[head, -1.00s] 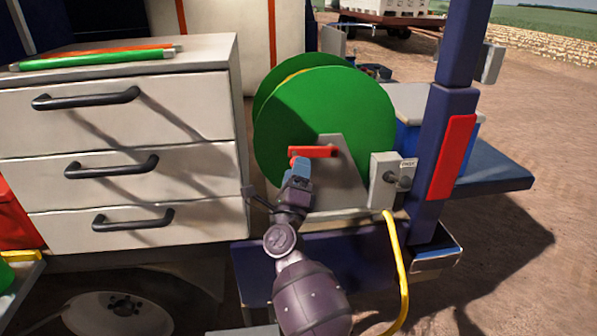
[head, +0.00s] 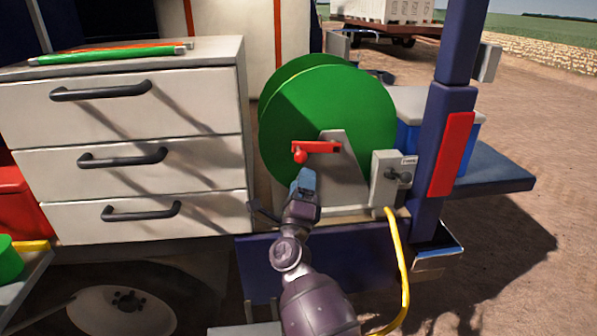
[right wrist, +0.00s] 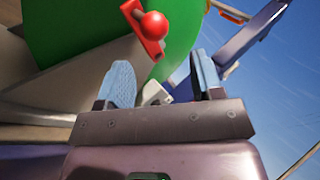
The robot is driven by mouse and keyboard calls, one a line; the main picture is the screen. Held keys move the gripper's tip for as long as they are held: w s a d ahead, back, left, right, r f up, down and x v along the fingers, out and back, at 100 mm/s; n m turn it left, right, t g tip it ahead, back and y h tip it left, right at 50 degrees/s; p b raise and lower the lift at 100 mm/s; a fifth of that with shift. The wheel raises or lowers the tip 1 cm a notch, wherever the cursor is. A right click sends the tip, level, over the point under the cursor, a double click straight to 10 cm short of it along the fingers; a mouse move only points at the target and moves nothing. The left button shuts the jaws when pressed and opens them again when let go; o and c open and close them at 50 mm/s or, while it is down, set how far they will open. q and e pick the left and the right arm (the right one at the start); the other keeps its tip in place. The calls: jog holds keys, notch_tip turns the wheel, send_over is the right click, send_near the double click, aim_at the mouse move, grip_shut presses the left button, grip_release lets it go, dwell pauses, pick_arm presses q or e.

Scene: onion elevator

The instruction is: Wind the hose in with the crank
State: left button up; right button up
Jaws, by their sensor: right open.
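A large green hose reel (head: 325,112) stands upright on the vehicle's ledge, right of a drawer cabinet. A red crank (head: 318,147) with a round red knob (head: 300,156) is on its front, pointing left. The yellow hose (head: 399,270) hangs in a curve below the reel's right side. My right gripper (head: 305,178) is just below the knob, apart from it. In the right wrist view its blue fingers (right wrist: 160,82) are spread and empty, and the red knob (right wrist: 154,25) shows beyond them. My left gripper is not in view.
A grey box with a dark knob (head: 390,178) sits right of the reel, beside a dark blue post (head: 441,150). The white drawer cabinet (head: 125,140) with black handles stands left. Green and orange rods (head: 112,54) lie on its top.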

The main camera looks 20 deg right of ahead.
aim_at(305, 161)
jog(key=s+d+r+n+t+y+p, duration=0.1)
jog(key=d+n+t+y, duration=0.15)
jog(key=n+y, duration=0.7)
jog(key=s+d+r+n+t+y+p, duration=0.15)
jog(key=d+n+y, duration=0.25)
jog(key=n+y, duration=0.55)
jog(key=w+a+n+g, duration=0.1)
jog(key=w+n, duration=0.1)
jog(key=n, duration=0.2)
jog(key=w+a+n+g+y, duration=0.1)
jog(key=w+a+n, duration=0.1)
jog(key=n, duration=0.3)
jog(key=w+a+r+n+g, duration=0.1)
jog(key=w+n, duration=0.3)
jog(key=n, duration=0.1)
jog(key=shift+w+a+g, duration=0.1)
jog(key=shift+a+g, duration=0.1)
jog(key=shift+g, duration=0.1)
jog(key=shift+c, duration=0.2)
